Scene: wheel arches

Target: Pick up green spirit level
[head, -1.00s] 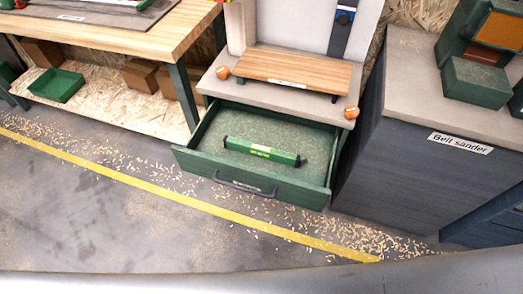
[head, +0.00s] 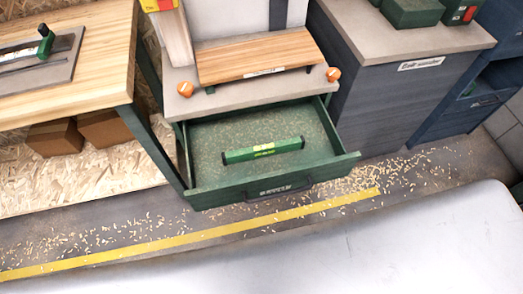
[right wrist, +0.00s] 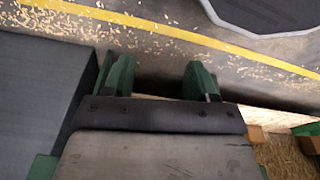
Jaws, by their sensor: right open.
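The green spirit level (head: 264,150) lies flat in an open green drawer (head: 345,166), near the middle of its speckled bottom, in the head view. It has black end caps and light lettering. Neither gripper shows in the head view. In the right wrist view my right gripper (right wrist: 160,80) is open and empty, its two green fingers apart over the floor. The spirit level does not show in that view. My left gripper is in neither view.
The drawer sits under a bench top with a wooden board (head: 250,62) and orange knobs. A wooden workbench (head: 95,45) stands left, a grey cabinet (head: 375,100) right. The floor in front has wood shavings and a yellow line (head: 200,235).

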